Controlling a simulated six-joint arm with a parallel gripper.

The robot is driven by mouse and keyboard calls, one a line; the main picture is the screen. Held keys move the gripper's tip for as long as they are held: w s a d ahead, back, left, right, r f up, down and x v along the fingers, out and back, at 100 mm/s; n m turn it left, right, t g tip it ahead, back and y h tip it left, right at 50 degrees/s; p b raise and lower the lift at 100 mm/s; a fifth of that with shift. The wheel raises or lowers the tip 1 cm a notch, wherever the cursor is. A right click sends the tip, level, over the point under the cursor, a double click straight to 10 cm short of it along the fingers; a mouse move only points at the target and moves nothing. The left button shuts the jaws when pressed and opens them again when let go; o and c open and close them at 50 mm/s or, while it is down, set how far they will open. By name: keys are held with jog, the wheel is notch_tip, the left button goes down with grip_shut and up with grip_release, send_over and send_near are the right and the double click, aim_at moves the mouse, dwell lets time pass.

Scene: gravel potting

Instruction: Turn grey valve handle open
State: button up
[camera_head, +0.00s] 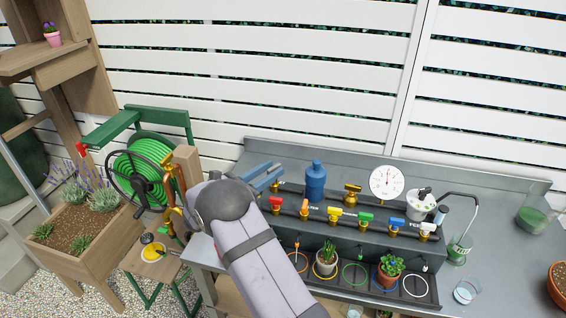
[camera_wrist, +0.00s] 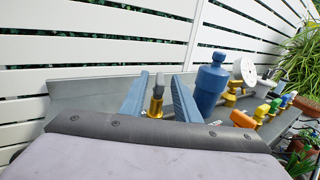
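The grey valve handle (camera_wrist: 159,82) stands upright on a brass valve body (camera_wrist: 155,105) in the wrist view. My gripper (camera_wrist: 160,78) is open, with one blue-grey finger to the left of the handle and one to the right. Gaps show on both sides, so neither finger appears to touch it. I cannot tell exactly how deep the handle sits between the fingers. In the head view my gripper (camera_head: 266,176) is at the left end of the bench, and the grey handle is not clearly visible there.
A blue bottle-shaped filter (camera_head: 315,182) stands close to the right of my gripper. A row of coloured valves, starting with a red handle (camera_head: 276,203), runs rightward along the pipe. A round white gauge (camera_head: 386,182) stands behind. A green hose reel (camera_head: 145,165) is at left.

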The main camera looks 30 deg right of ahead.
aim_at(280, 165)
jog(key=shift+p+x, duration=0.85)
jog(key=shift+x, duration=2)
jog(key=shift+c, duration=0.2)
grip_shut()
